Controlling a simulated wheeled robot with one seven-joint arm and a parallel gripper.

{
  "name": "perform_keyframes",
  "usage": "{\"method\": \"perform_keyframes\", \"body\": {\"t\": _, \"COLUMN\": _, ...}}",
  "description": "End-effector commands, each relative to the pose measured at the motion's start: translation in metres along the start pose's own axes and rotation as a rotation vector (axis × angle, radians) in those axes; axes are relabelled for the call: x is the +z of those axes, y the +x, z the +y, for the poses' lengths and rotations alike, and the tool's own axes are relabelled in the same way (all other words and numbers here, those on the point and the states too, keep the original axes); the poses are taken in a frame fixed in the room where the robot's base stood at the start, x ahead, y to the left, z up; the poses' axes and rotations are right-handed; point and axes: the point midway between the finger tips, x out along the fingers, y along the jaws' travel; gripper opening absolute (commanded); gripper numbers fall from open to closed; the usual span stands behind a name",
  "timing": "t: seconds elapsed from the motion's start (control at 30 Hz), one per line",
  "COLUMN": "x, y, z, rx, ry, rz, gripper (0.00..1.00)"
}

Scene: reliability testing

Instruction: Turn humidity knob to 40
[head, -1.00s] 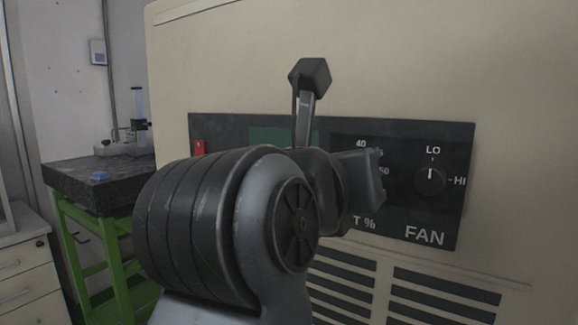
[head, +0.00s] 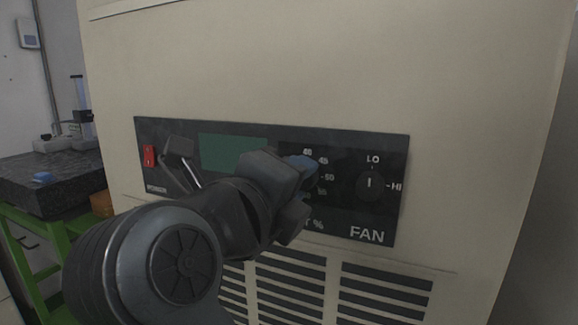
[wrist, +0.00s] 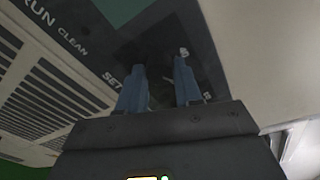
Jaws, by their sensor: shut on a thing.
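The humidity knob (head: 311,182) is a dark dial on the black control panel (head: 345,225), mostly hidden by my gripper. Printed marks including 40, 45 and 50 run around its upper right, and a partly covered label ending in "T %" is below. My gripper (head: 305,184) comes from the lower left, its blue fingers above and below the knob, shut on it. In the wrist view my fingers (wrist: 160,78) reach to the panel, with a dark gap between them. The knob's pointer is hidden, so I cannot tell its setting.
The fan knob (head: 370,184), marked LO and HI, is just right of my gripper. A green display (head: 233,153) and a red switch (head: 149,155) are to the left. Vent slots (head: 385,292) lie below. A dark-topped green bench (head: 45,180) stands far left.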

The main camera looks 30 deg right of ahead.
Motion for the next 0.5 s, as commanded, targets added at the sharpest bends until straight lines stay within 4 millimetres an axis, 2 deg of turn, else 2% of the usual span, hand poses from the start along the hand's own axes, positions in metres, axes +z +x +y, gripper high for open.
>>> {"method": "perform_keyframes", "body": {"t": 0.5, "x": 0.0006, "y": 0.0004, "z": 0.0027, "rx": -0.042, "ry": -0.488, "rz": 0.029, "gripper": 0.04}}
